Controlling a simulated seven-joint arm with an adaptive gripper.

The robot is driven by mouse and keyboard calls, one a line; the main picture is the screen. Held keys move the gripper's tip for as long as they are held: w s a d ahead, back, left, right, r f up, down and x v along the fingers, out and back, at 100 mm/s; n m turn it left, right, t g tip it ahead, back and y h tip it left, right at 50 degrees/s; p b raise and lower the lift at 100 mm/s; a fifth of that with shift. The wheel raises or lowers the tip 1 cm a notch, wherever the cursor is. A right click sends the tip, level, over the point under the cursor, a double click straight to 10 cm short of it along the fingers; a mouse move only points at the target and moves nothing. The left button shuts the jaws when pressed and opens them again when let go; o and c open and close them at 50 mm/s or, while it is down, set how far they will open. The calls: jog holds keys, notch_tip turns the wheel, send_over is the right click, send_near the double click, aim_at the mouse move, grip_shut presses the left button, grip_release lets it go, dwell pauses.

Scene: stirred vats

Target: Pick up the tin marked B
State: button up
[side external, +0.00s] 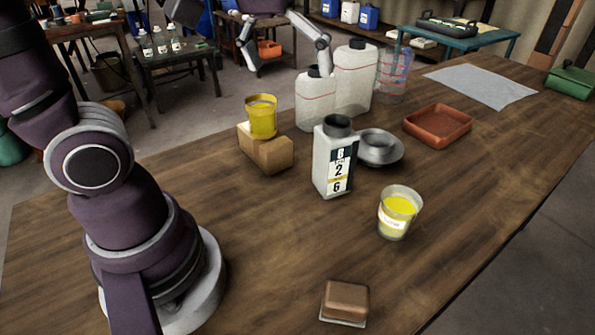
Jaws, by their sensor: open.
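A white square container (323,172) with a dark round neck stands upright at the middle. My gripper is out of view; only my arm shows at the left.
Two white jugs (354,80) and a clear pitcher (393,76) stand at the back. A grey bowl on a saucer (393,157) and a red tray (438,124) are right of centre. A brown block (345,300) lies at the front. The front left middle of the table (260,240) is bare.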

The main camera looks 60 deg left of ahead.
aim_at(338, 121)
jog(key=w+f+n+g, duration=0.1)
jog(key=w+n, duration=0.2)
jog(key=w+a+f+n+g, duration=0.1)
jog(key=w+n, duration=0.2)
jog(key=w+a+f+n+g, duration=0.1)
jog(key=w+n, duration=0.3)
jog(key=shift+w+a+f+g, duration=0.1)
jog(key=shift+f+g, duration=0.05)
jog(key=shift+g, duration=0.15)
jog(key=shift+w+f+n, duration=0.1)
jog(key=shift+f+n, duration=0.15)
jog(key=shift+n, duration=0.05)
notch_tip(338, 121, down, 10)
jog(key=shift+w+f, duration=0.15)
jog(key=shift+c, duration=0.2)
jog(key=c, duration=1.3)
